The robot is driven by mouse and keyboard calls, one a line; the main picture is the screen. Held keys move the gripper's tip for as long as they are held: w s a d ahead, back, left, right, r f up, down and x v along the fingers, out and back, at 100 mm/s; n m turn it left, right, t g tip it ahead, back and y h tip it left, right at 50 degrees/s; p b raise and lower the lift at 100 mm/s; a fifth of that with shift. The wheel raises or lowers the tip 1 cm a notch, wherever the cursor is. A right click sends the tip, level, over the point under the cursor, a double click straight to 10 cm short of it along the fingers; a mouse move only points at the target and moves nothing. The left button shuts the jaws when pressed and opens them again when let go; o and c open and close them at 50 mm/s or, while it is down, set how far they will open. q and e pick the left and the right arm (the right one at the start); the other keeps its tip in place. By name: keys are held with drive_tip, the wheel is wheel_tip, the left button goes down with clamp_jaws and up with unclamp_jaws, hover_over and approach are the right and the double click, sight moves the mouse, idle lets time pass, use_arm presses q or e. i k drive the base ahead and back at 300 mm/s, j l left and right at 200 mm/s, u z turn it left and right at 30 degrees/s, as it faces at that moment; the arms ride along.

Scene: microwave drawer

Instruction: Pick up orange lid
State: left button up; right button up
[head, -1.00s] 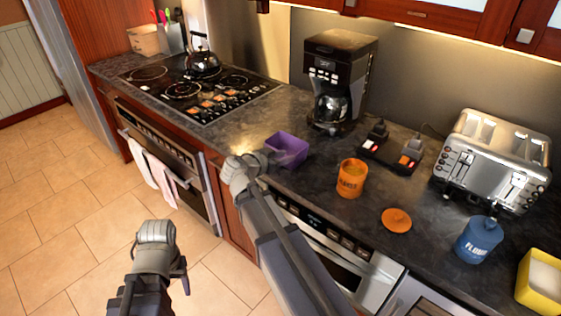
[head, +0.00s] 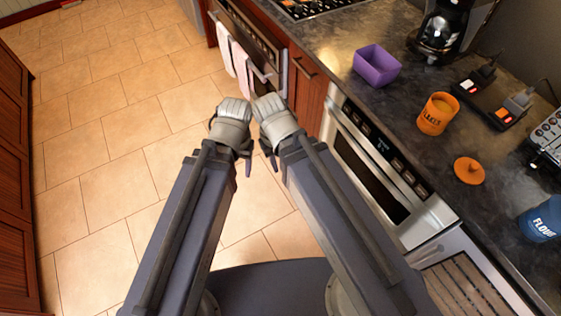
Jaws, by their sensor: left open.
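The orange lid (head: 469,170) lies flat on the dark counter, its small knob up, near the counter's front edge. The open orange canister (head: 438,113) stands just behind it, upright and apart from it. My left gripper (head: 232,118) is open over the floor, well to the left of the lid, with nothing seen in it. My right gripper (head: 272,118) is close beside it, in front of the cabinets. Its jaws are turned away, so I cannot tell whether it is open or shut. Neither gripper touches the lid.
A purple box (head: 377,65) sits on the counter at the back. A blue flour canister (head: 541,219) and toaster (head: 550,138) are at the right edge. A coffee maker (head: 440,30) and black device (head: 490,103) stand behind. The built-in microwave drawer (head: 375,165) is below the counter.

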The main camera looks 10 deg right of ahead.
sight(468, 169)
drive_tip(key=z, duration=2.15)
